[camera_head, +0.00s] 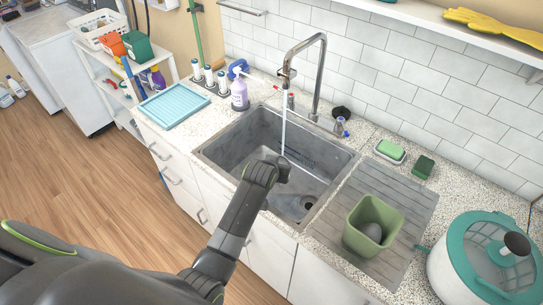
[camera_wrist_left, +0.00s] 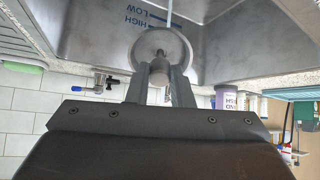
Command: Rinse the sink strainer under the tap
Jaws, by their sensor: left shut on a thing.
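My left gripper (camera_head: 284,171) reaches over the grey steel sink (camera_head: 222,153) from the front. In the left wrist view its two fingers (camera_wrist_left: 160,92) are shut on the knob of the round metal sink strainer (camera_wrist_left: 146,46). The disc shows beyond the fingertips; in the head view my gripper hides it. The tall chrome tap (camera_head: 320,75) is running. My right gripper is not in view.
A green bin (camera_head: 357,238) with a grey object inside stands on the ribbed drainboard (camera_head: 412,190). A teal-lidded white appliance (camera_head: 455,285) is at right. A soap bottle (camera_head: 239,94) and blue tray (camera_head: 175,105) sit left of the sink. Blue HIGH/LOW markings (camera_wrist_left: 153,22) show on the sink.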

